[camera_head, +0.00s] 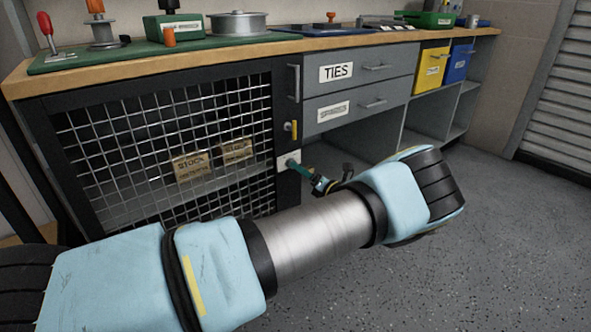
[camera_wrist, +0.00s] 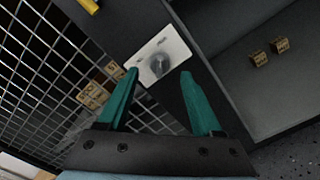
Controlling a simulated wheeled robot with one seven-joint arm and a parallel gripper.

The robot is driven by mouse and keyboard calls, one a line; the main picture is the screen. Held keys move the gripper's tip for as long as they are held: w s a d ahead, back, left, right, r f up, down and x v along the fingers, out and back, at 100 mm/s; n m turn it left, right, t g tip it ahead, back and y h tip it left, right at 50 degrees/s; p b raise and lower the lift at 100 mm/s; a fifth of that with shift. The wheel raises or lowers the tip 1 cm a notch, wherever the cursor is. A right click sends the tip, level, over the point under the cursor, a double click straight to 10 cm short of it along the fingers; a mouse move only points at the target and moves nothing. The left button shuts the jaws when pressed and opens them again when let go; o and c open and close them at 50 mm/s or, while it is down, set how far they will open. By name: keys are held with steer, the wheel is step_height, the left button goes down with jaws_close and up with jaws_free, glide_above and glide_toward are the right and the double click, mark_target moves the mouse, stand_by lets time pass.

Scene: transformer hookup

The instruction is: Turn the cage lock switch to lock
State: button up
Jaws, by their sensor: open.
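The cage lock switch is a round grey knob (camera_wrist: 159,65) on a white plate (camera_wrist: 176,48), fixed to the dark post beside the wire mesh cage door (camera_head: 150,150). In the head view the plate (camera_head: 283,163) shows at the right edge of the cage, with my gripper in front of it. My gripper (camera_wrist: 158,75) is open, its two teal fingers on either side of the knob in the wrist view. I cannot tell whether the fingertips touch the knob. Marks on the plate are too small to read. In the head view my gripper (camera_head: 292,165) reaches the plate from the right.
A yellow piece (camera_head: 293,130) sits on the post above the plate. Cartons marked STOCK (camera_head: 191,167) lie behind the mesh. Grey drawers (camera_head: 359,72) are up to the right, under the wooden worktop (camera_head: 250,47). An open bay lies below the drawers; the floor (camera_head: 480,240) is clear.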

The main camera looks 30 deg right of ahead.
steer(key=shift+w+a, duration=0.2)
steer(key=shift+w, duration=0.7)
steer(key=shift+w+a, duration=0.15)
steer(key=shift+w, duration=0.7)
jaws_close()
